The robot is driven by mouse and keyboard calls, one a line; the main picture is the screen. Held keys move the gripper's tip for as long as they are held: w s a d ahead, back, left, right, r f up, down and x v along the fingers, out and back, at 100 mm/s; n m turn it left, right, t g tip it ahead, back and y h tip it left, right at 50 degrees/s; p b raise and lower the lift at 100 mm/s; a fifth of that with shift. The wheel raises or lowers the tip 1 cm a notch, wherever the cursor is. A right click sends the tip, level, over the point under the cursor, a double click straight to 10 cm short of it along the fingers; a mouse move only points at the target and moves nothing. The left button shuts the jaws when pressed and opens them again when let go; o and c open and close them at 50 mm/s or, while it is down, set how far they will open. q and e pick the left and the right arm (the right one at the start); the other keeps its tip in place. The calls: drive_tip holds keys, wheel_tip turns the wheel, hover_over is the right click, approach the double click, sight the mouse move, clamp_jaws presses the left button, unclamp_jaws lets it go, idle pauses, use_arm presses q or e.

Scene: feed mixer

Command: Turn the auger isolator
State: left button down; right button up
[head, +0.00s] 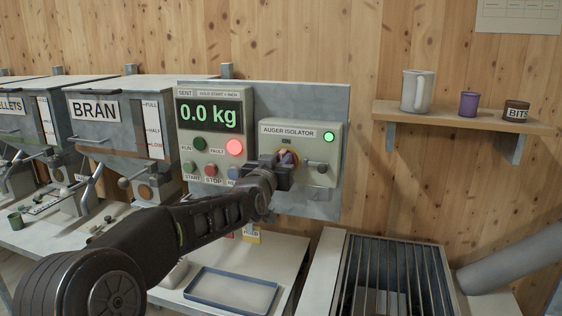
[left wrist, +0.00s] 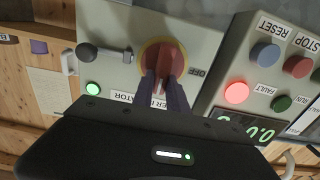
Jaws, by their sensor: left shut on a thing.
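The auger isolator box (head: 300,131) is a pale panel on the grey backboard, with a lit green lamp (head: 328,136) at its upper right. Its rotary knob is red on a yellow ring in the left wrist view (left wrist: 163,58); in the head view my gripper mostly hides it. My left gripper (head: 284,160) is at the knob, its two fingers (left wrist: 163,88) shut on the red handle. The word OFF shows beside the ring in the left wrist view. A dark round-ended lever or latch (left wrist: 88,52) sits beside the knob. My right gripper is not in view.
A control box (head: 213,120) to the left reads 0.0 kg, with a lit red fault lamp (head: 235,147). A BRAN hopper (head: 125,110) stands further left. A blue-grey tray (head: 232,290) lies below, and a barred grate (head: 390,275) is at lower right.

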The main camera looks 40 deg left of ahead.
use_arm(q)
drive_tip(key=shift+s+a+f+n+b, duration=0.1)
drive_tip(key=shift+a+f+n+b, duration=0.2)
drive_tip(key=shift+n+b, duration=2.2)
drive_tip(key=shift+s+a+f+n+b, duration=0.1)
drive_tip(key=shift+a+f+n+b, duration=0.2)
drive_tip(key=shift+n+b, duration=2.15)
drive_tip(key=shift+s+a+f+n+b, duration=0.2)
drive_tip(key=shift+n+b, duration=0.8)
drive_tip(key=shift+n, duration=2.95)
drive_tip(key=shift+w+f, duration=0.15)
drive_tip(key=c, duration=1.3)
unclamp_jaws()
drive_tip(key=shift+a, duration=0.1)
